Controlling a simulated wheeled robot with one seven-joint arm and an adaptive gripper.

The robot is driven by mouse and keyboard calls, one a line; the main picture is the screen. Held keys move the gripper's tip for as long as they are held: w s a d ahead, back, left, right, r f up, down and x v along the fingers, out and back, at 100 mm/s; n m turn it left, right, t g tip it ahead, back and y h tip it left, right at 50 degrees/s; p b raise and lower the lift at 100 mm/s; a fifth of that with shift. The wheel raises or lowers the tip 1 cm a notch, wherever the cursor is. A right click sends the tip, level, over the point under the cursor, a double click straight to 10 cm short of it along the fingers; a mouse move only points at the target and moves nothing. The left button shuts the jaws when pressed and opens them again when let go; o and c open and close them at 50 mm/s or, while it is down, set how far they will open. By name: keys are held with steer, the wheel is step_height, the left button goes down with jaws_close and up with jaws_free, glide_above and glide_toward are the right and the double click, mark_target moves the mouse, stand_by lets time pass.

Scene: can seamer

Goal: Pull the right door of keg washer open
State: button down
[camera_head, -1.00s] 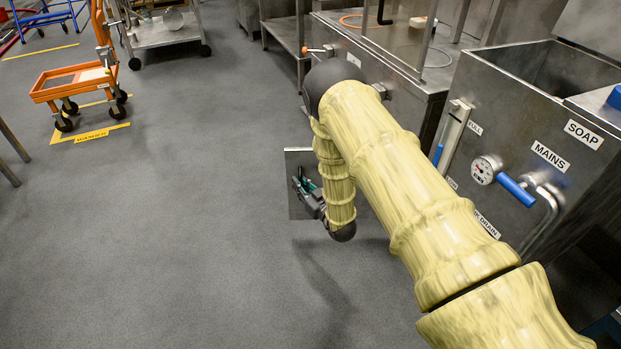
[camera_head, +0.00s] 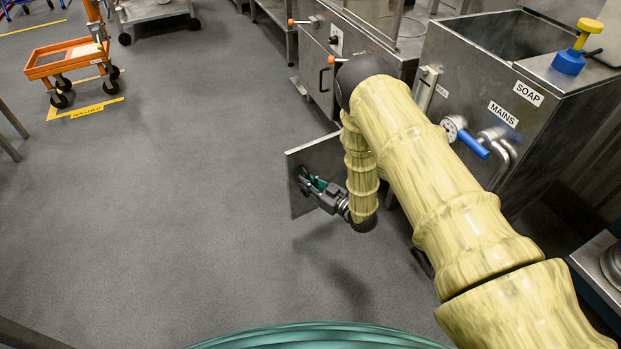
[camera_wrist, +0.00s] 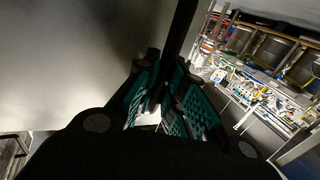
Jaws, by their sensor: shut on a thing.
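The right door (camera_head: 322,157) of the keg washer is a flat steel panel standing out from the cabinet (camera_head: 318,62), swung open over the floor. My gripper (camera_head: 310,185) is at the door's outer part, with its green-padded fingers closed on the handle, which is mostly hidden by them. In the wrist view the door (camera_wrist: 70,60) fills the left as a plain grey sheet. My gripper (camera_wrist: 163,98) shows at the centre, its fingers around the lower end of a dark bar (camera_wrist: 182,35). My arm hides the door's hinge side.
Another front with a dark handle and orange knob (camera_head: 331,60) is on the cabinet. A steel sink with a gauge (camera_head: 453,126) and blue-handled tap (camera_head: 472,144) stands right of my arm. An orange trolley (camera_head: 68,60) is far left. The floor (camera_head: 190,200) left of the door is clear.

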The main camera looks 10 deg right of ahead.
stand_by(0.3)
steer(key=c, duration=1.8)
jaws_free()
steer(key=shift+o, duration=0.2)
steer(key=v, duration=1.2)
